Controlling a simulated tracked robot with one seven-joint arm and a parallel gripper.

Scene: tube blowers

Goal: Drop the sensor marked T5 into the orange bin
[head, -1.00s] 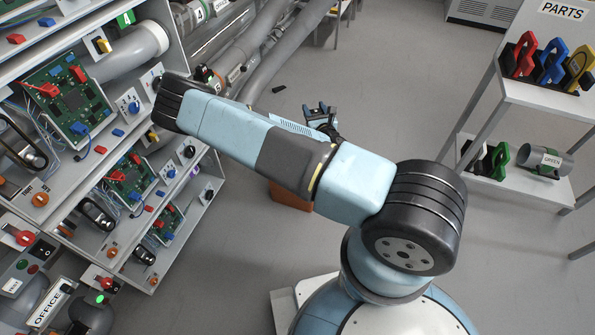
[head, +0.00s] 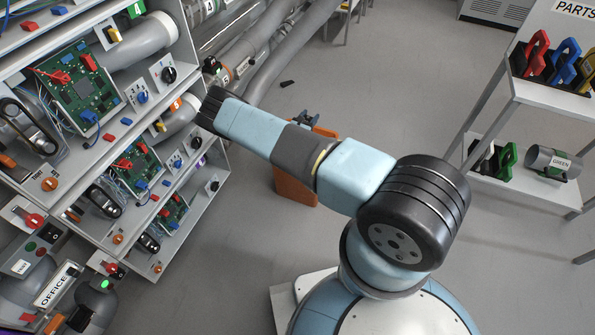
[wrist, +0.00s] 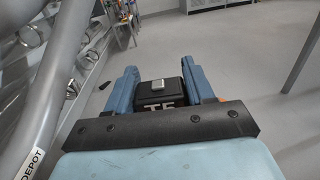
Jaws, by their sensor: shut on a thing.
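In the wrist view a black sensor marked T5 (wrist: 160,95) sits between the two blue fingers of my gripper (wrist: 160,84), which is shut on it. The sensor has a small grey part on top; its lower part is hidden by the gripper body. A bit of orange shows beside the right finger in the wrist view.
A rack of circuit boards (head: 85,95) and switches fills the left. Large grey pipes (head: 262,65) run behind it. A parts shelf (head: 540,95) with red, blue and yellow items stands at the right. The floor between is mostly clear, with a small dark object (head: 287,84) lying on it.

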